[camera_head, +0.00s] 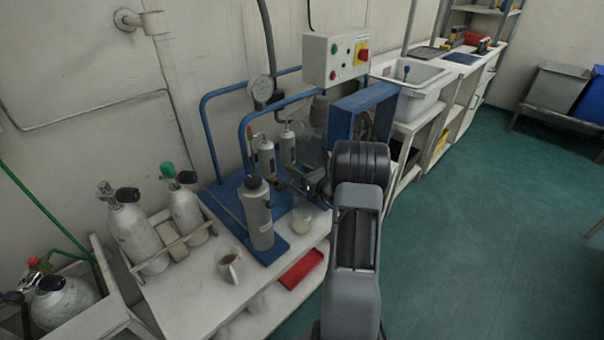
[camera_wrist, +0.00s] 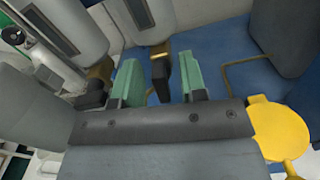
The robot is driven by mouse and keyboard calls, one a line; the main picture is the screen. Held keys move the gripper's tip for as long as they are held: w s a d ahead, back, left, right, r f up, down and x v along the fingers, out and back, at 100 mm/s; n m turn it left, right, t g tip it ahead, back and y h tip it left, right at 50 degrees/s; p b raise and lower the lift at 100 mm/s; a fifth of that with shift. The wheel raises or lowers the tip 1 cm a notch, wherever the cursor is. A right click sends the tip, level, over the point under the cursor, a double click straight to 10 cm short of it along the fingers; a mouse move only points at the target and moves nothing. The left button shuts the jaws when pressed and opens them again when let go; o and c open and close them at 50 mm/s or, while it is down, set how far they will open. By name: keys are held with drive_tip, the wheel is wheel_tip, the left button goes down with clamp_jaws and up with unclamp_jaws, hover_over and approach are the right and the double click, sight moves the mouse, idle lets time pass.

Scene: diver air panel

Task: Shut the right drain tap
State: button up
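Two pale cylinders stand side by side on the blue-framed panel, the left one (camera_head: 266,160) and the right one (camera_head: 288,147) in the head view. In the wrist view, a tap with a black handle (camera_wrist: 161,76) and brass body sits under the right-hand cylinder (camera_wrist: 150,18). My gripper (camera_wrist: 162,82) is open, with one green finger on each side of this handle and small gaps visible. A second black-and-brass tap (camera_wrist: 92,92) is left of my left finger. In the head view my gripper (camera_head: 308,186) reaches the panel; my arm and the clutter hide the taps there.
A yellow round part (camera_wrist: 264,125) lies right of my gripper in the wrist view. The green floor (camera_head: 480,240) at right is clear.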

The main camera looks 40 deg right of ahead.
drive_tip(key=shift+c, duration=0.2)
clamp_jaws()
drive_tip(key=m+p, duration=0.2)
drive_tip(key=m, duration=0.1)
drive_tip(key=shift+d+r, duration=0.1)
drive_tip(key=shift+d, duration=0.1)
drive_tip(key=m+p, duration=0.3)
drive_tip(key=m, duration=0.1)
drive_tip(key=shift+d, duration=0.15)
drive_tip(key=shift+d+f+m+p, duration=0.15)
drive_tip(key=shift+m+p, duration=0.5)
drive_tip(key=shift+m, duration=0.85)
drive_tip(key=shift+a+f+m+p, duration=0.1)
drive_tip(key=shift+f+m+p, duration=0.35)
drive_tip(key=shift+m, duration=1.05)
drive_tip(key=shift+d+m+p, duration=0.1)
drive_tip(key=shift+m+p, duration=0.7)
drive_tip(key=shift+m, duration=0.7)
